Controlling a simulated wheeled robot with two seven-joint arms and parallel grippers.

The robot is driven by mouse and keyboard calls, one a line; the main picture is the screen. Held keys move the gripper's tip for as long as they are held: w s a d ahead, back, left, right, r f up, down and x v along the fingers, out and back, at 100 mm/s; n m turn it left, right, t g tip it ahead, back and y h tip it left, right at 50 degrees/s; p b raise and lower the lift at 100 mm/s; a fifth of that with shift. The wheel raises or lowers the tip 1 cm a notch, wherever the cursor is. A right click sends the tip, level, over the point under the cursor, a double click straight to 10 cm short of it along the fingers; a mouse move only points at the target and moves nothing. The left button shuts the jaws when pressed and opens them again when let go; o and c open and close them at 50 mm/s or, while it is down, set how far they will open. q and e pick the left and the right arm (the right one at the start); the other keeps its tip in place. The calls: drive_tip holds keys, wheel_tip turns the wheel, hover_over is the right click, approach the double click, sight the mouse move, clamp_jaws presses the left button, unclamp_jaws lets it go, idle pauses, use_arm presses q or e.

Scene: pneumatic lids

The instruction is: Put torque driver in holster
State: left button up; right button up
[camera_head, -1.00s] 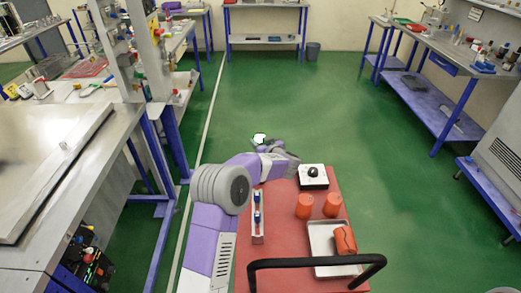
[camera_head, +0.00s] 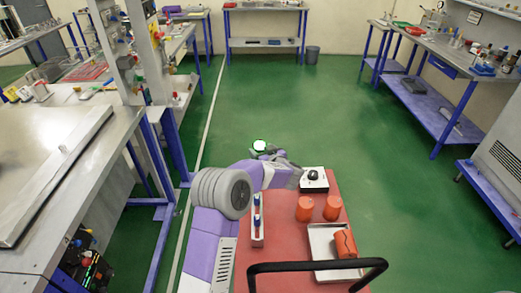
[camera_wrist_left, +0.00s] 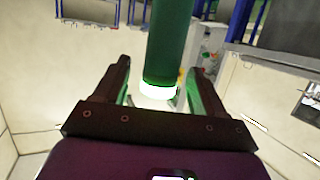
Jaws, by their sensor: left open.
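My left gripper (camera_head: 272,150) is open beyond the far left corner of the red cart; its two dark fingers also show in the left wrist view (camera_wrist_left: 160,72). A green cylinder (camera_wrist_left: 170,40) with a bright white end is between the fingers in that view, with gaps on both sides. No holster can be clearly made out. My right gripper is out of view.
The red cart top (camera_head: 285,240) carries a white box with a black knob (camera_head: 313,178), orange cups (camera_head: 304,209), a metal tray (camera_head: 322,240) with an orange piece and a narrow white rack (camera_head: 257,232). A workbench (camera_head: 60,150) stands left. Green floor ahead is clear.

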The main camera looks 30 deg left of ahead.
use_arm(q)
drive_tip(key=p+v, duration=0.1)
drive_tip(key=v, duration=0.9)
drive_tip(key=shift+r, duration=0.1)
